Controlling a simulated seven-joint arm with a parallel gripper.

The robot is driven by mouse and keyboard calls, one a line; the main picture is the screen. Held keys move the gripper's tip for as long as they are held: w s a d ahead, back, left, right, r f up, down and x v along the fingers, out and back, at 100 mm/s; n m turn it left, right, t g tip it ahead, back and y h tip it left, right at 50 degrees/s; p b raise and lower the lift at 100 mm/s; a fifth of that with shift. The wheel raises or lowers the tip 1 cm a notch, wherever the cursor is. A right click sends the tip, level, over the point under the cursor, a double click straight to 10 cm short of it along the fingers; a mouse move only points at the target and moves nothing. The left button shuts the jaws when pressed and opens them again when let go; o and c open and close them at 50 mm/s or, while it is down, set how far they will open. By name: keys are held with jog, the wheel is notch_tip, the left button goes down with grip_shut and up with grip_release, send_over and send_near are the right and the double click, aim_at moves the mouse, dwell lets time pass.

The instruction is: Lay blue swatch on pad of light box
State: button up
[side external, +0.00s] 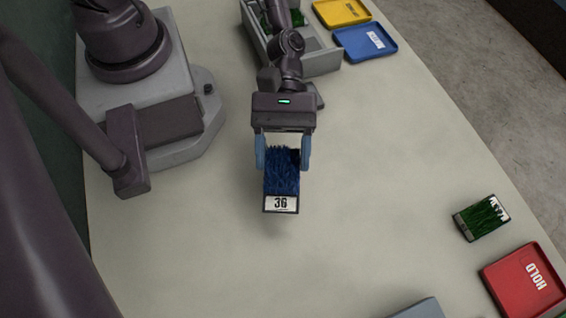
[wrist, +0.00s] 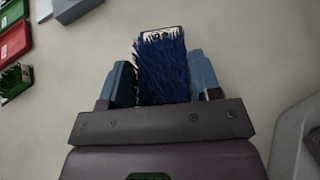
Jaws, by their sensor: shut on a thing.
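The blue swatch (side external: 282,172) is a tile of blue turf with a white label reading 36. My gripper (side external: 282,152) is shut on it, one blue finger on each side, and it appears to be held above the table. In the wrist view the swatch (wrist: 163,70) sits between the fingers, label end pointing away. A grey-blue flat-topped object (side external: 420,309) is cut off by the bottom edge of the side view; it may be the light box. A similar grey-blue piece (wrist: 75,8) shows at the top left of the wrist view. No pad can be made out.
A green swatch (side external: 482,218) lies at the right near a red HOLD tray (side external: 524,283). A yellow tray (side external: 342,12), a blue tray (side external: 364,42) and a grey compartment box (side external: 318,62) with green turf stand at the back. The table's middle is clear.

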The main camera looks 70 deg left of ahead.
aim_at(283, 156)
notch_tip(283, 156, up, 4)
jog(key=shift+f, duration=0.1)
jog(key=w+a+n+t+y, duration=0.2)
jog(key=w+a+n+t, duration=0.1)
jog(key=w+n+t, duration=0.45)
jog(key=w+a+n+t+y, duration=0.1)
jog(key=w+a+n+t, duration=0.3)
jog(key=w+n+t, duration=0.4)
jog(key=w+a+r+n+t+y, duration=0.3)
jog(key=w+a+r+n+y, duration=0.4)
jog(key=a, duration=0.7)
jog(key=w+r+y, duration=0.2)
jog(key=w+r, duration=0.1)
jog(key=r, duration=0.1)
jog(key=shift+w+r, duration=0.2)
jog(key=shift+w, duration=0.05)
